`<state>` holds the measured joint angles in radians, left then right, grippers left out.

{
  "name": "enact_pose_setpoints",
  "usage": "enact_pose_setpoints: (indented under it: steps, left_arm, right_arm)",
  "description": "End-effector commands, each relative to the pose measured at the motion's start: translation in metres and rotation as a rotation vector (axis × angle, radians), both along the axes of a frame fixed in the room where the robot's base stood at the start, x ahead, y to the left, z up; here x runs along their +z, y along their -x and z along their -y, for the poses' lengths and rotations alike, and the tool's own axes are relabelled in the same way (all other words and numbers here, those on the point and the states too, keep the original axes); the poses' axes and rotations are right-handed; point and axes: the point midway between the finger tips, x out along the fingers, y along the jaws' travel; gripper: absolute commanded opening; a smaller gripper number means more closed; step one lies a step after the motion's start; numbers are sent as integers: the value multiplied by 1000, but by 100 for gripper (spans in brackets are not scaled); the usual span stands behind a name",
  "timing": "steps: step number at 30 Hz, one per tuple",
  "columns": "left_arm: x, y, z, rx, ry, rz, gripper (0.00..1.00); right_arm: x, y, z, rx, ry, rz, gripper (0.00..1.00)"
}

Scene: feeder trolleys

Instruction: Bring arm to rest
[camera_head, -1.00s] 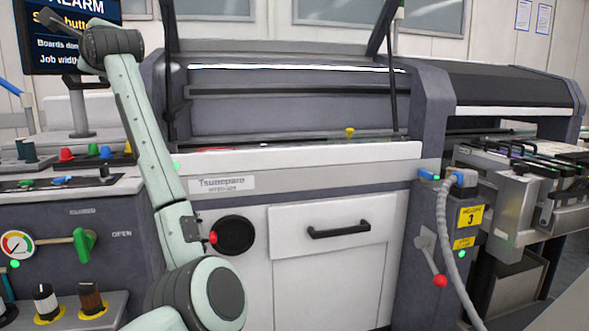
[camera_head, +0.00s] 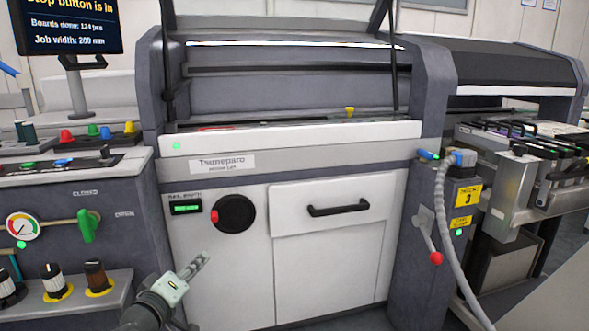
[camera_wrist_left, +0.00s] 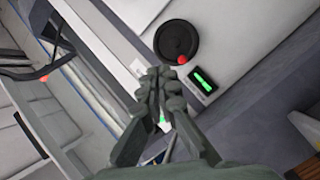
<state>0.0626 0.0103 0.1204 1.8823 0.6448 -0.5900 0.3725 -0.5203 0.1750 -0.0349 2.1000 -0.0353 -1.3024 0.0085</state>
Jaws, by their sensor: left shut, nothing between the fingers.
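My left gripper (camera_head: 199,262) is low at the front of the machine, below the black round knob (camera_head: 236,214) with the red handle. It points up and to the right and is apart from the machine front. In the left wrist view the fingers (camera_wrist_left: 160,82) are together and empty, with the knob (camera_wrist_left: 177,40) and the green-lit display (camera_wrist_left: 203,82) beyond them. My right gripper is in neither view.
The white machine (camera_head: 300,140) fills the middle, with a drawer handle (camera_head: 338,207) and a red-knobbed lever (camera_head: 436,257). A control panel with a green valve handle (camera_head: 88,226) stands left. Feeders (camera_head: 530,150) and a grey hose (camera_head: 443,230) are right.

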Motion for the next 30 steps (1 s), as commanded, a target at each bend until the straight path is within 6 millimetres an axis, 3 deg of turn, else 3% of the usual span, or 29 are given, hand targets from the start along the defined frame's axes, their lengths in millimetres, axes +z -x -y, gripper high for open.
enact_pose_setpoints:
  steps: [1, 6, 9, 13, 18, 21, 24, 30]
  left_arm:
    - [-38, 19, 3, -27, -100, -85, 0]
    - [-146, 93, 3, -138, -421, -353, 0]
    - [-200, 147, -6, -216, -598, -511, 0]
    - [-254, 223, -24, -324, -809, -708, 0]
    - [-290, 303, -48, -441, -1001, -899, 0]
    - [-298, 329, -57, -481, -1063, -963, 0]
    - [-301, 340, -61, -498, -1090, -990, 0]
    - [-301, 342, -61, -500, -1093, -994, 0]
  right_arm:
    - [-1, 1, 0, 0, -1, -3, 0]
    - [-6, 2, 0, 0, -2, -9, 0]
    - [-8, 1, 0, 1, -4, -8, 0]
    - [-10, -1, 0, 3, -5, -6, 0]
    - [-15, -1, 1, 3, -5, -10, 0]
    - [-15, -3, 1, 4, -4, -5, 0]
    - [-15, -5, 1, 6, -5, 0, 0]
    - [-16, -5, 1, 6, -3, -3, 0]
